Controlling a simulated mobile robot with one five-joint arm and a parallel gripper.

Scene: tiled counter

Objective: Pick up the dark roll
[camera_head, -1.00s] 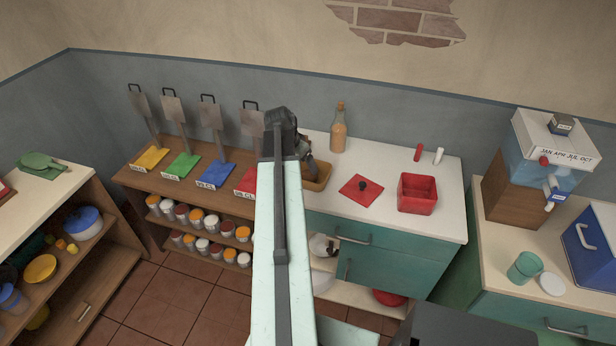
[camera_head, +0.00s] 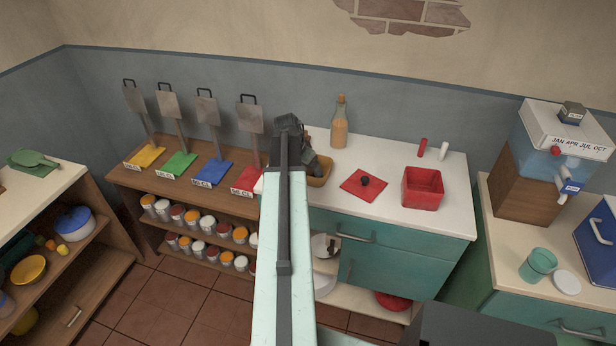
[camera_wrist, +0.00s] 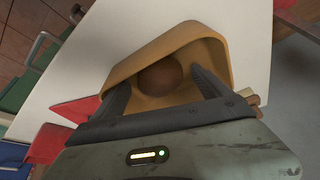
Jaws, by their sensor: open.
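A dark brown round roll (camera_wrist: 160,76) lies inside a tan basket (camera_wrist: 112,78) in the wrist view. My gripper (camera_wrist: 159,82) is open, with one finger on each side of the roll as seen from the wrist. I cannot tell whether the fingers touch it or how far above it they are. In the head view the basket (camera_head: 323,180) stands on the white counter beside my arm. There my gripper (camera_head: 313,163) is over the basket and hides most of its inside, so the roll does not show.
A bottle (camera_head: 340,122) stands behind the basket. A red lid (camera_head: 364,184) with a dark knob and a red square container (camera_head: 423,187) are to the right on the counter (camera_head: 400,219). Several scoops stand on the wooden shelf at left.

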